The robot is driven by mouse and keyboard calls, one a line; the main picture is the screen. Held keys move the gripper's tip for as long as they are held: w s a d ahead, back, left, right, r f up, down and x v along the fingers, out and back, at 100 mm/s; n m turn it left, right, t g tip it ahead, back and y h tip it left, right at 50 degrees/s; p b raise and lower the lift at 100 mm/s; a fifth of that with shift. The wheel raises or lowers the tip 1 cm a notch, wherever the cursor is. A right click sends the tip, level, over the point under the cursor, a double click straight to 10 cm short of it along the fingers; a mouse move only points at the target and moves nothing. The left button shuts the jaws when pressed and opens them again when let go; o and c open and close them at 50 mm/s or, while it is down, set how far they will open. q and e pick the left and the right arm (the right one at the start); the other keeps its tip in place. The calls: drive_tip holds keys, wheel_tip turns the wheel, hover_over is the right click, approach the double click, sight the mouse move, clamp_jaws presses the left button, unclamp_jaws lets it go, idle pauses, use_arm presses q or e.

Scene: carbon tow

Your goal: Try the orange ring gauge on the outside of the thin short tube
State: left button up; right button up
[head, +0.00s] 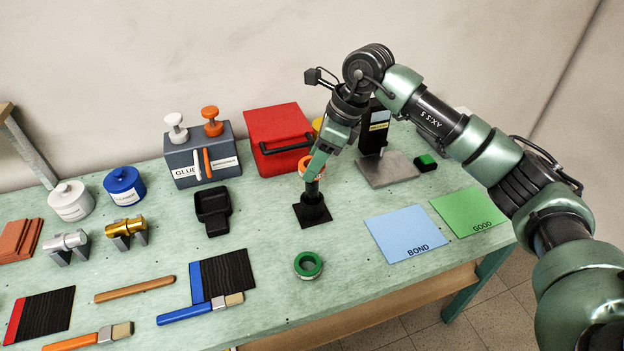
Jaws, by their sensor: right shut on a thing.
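My right gripper (312,174) comes down from above and is shut on the orange ring gauge (307,165). A short, thin black tube (312,188) stands upright on a black square base (313,213) directly below the jaws. The ring is at the tube's upper end; the fingers hide part of both, so I cannot tell whether it is around the tube or just above it. My left gripper is not in view.
A green ring (308,264) lies in front of the stand. A black tray (212,208) is left of it, with the grey glue box (205,158) and red case (275,125) behind. Blue (405,234) and green (468,211) mats lie right. Bare table surrounds the green ring.

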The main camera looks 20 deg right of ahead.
drive_tip(key=shift+r+p, duration=0.75)
drive_tip(key=shift+r, duration=0.8)
